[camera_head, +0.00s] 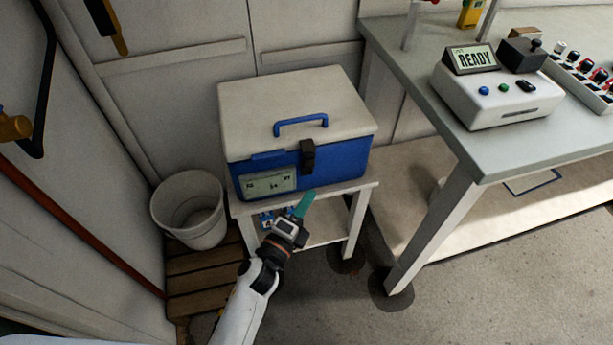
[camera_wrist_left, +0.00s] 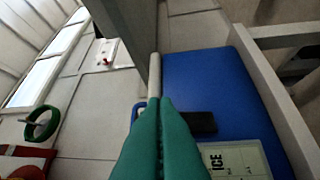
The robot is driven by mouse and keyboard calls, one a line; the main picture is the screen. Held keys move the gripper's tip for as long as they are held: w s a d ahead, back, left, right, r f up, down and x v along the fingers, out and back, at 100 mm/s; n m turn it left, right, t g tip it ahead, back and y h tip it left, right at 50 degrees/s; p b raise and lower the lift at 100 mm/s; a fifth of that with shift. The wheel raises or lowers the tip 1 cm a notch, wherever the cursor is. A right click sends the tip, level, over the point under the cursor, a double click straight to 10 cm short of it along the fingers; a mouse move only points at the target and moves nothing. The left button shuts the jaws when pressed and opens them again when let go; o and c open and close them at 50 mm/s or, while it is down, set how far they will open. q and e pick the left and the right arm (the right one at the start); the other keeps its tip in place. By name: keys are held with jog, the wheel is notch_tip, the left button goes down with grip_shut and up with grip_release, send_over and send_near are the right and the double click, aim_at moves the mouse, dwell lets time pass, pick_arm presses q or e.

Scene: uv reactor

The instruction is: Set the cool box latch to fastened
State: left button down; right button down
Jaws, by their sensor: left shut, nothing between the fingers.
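The cool box has a blue body (camera_head: 340,165) and a pale lid (camera_head: 280,100), which is down. Its black latch (camera_head: 308,155) is at the front, by the seam of lid and body. In the left wrist view the latch (camera_wrist_left: 202,122) is partly hidden behind my fingers; I cannot tell whether it is fastened. My left gripper (camera_head: 306,203), with teal fingers, is below the latch in front of the box. Its fingers are shut and empty, and show large in the left wrist view (camera_wrist_left: 160,112). Whether they touch the latch is unclear. My right gripper is out of view.
The box stands on a small white stand (camera_head: 358,205). A white bucket (camera_head: 190,208) is at its left. A workbench (camera_head: 440,110) with a READY device (camera_head: 500,95) is at right. A blue handle (camera_head: 300,122) sits on the lid.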

aim_at(312, 162)
pick_arm(q)
jog(key=shift+w+a+r+p, duration=0.1)
jog(key=shift+w+r+p, duration=0.15)
jog(key=shift+w, duration=1.15)
jog(key=shift+w+r+p, duration=0.1)
jog(key=shift+w+r, duration=0.1)
jog(key=shift+w, duration=1.2)
jog(key=n+p, duration=0.1)
jog(key=p, duration=0.2)
jog(key=w+r+g+p, duration=0.1)
jog(key=p, duration=0.2)
jog(key=shift+w+a+r+n+y, duration=0.2)
jog(key=shift+a+n+y, duration=0.05)
jog(key=shift+n+y, duration=0.15)
jog(key=shift+f, duration=0.1)
